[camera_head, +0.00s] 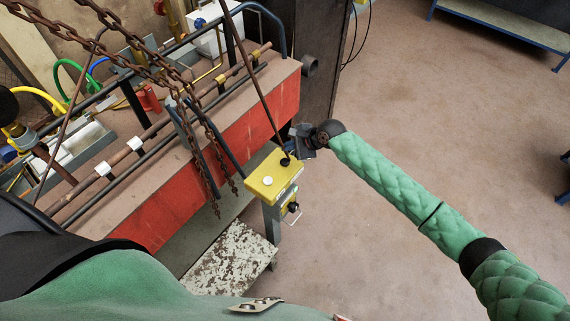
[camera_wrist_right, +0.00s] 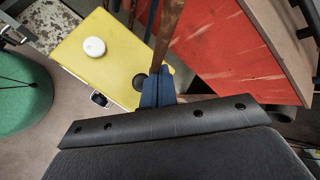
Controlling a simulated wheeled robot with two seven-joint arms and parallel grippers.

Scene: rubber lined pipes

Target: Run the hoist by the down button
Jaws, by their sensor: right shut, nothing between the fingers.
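I cannot read which button is down. My right gripper (camera_head: 290,147) is shut and empty, just beyond the black button. Its blue fingers (camera_wrist_right: 158,88) are close beside that button in the wrist view; I cannot tell whether they touch. Rusty hoist chains (camera_head: 203,150) hang left of the box. My left gripper is out of view.
A long red beam (camera_head: 235,125) runs behind the box, with pipes and a blue rail above it. A rusty rod or cord (camera_head: 258,85) rises from the box. A worn, paint-chipped platform (camera_head: 230,260) stands below. The floor (camera_head: 430,110) at right is mostly clear.

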